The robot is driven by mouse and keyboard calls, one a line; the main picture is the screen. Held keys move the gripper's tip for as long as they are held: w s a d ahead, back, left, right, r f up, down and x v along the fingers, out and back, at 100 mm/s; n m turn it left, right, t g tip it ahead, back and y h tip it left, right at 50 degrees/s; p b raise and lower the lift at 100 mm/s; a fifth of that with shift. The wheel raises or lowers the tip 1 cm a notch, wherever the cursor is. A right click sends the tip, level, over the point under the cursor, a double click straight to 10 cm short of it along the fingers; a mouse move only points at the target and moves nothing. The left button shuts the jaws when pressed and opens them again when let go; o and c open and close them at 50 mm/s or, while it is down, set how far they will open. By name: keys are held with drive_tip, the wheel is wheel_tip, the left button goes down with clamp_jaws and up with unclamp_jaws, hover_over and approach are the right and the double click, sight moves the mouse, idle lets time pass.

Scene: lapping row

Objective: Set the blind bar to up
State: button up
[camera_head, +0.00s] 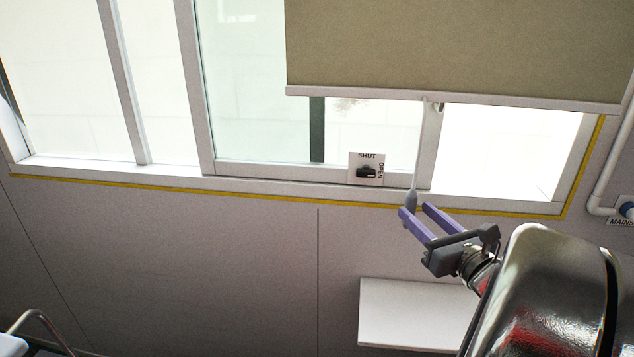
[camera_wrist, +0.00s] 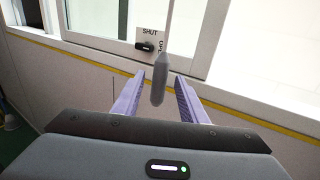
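The tan roller blind (camera_head: 455,45) covers the upper right of the window in the head view. Its pale bottom bar (camera_head: 450,100) hangs partway down the glass. A thin cord (camera_head: 420,145) drops from the bar and ends in a grey pull (camera_head: 411,200). My gripper (camera_head: 416,209) has two purple fingers, open and apart, at the height of the pull. In the wrist view the grey pull (camera_wrist: 160,78) hangs between the spread fingertips (camera_wrist: 160,77), with visible space on both sides. Whether a finger touches it in depth I cannot tell.
A window latch plate (camera_head: 366,169) marked SHUT and OPEN sits on the frame left of the cord. A white shelf (camera_head: 410,312) juts from the wall below my gripper. A white pipe (camera_head: 607,175) and a MAINS label (camera_head: 620,222) are at the right.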

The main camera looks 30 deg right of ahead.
drive_tip(key=w+d, duration=0.1)
drive_tip(key=w, duration=0.7)
drive_tip(key=shift+c, duration=0.6)
clamp_jaws()
